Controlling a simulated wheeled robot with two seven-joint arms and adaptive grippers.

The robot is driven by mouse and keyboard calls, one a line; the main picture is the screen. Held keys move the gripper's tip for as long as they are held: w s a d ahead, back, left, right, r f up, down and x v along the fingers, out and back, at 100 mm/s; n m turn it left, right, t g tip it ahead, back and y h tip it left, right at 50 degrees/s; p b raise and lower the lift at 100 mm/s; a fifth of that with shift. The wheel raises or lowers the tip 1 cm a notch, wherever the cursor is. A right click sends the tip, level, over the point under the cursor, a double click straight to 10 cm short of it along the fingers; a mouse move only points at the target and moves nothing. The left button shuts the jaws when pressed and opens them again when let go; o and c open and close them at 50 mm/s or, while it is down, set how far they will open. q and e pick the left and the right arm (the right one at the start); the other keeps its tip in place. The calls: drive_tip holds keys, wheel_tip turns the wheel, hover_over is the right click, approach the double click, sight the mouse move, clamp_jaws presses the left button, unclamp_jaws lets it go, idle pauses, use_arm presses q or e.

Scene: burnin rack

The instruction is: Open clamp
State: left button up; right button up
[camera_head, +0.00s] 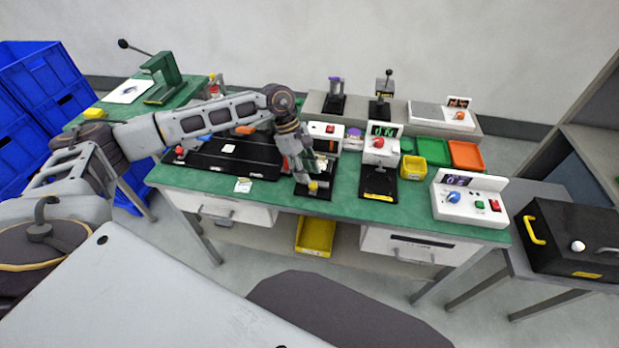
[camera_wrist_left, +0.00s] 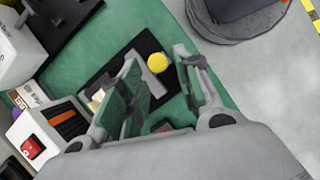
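The clamp is a small fixture on a black base plate (camera_head: 314,193) on the green bench; its yellow knob (camera_head: 313,185) shows just below my left gripper (camera_head: 306,176). In the left wrist view the yellow knob (camera_wrist_left: 157,63) and a grey lever part (camera_wrist_left: 148,80) appear between the two fingers of my left gripper (camera_wrist_left: 157,52). The fingers are apart, and I see no contact with the knob. Much of the clamp is hidden by the gripper and fingers. My right gripper is not in view.
A white box with a red switch (camera_head: 323,131) stands just behind the clamp. A black fixture (camera_head: 378,182) stands to the right, with a yellow bin (camera_head: 411,172) beyond it. A black panel (camera_head: 245,160) lies to the left under my arm. The bench's front edge is close.

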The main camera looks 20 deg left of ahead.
use_arm(q)
drive_tip(key=v, duration=0.7)
drive_tip(key=shift+r, duration=0.35)
drive_tip(key=shift+a, duration=0.1)
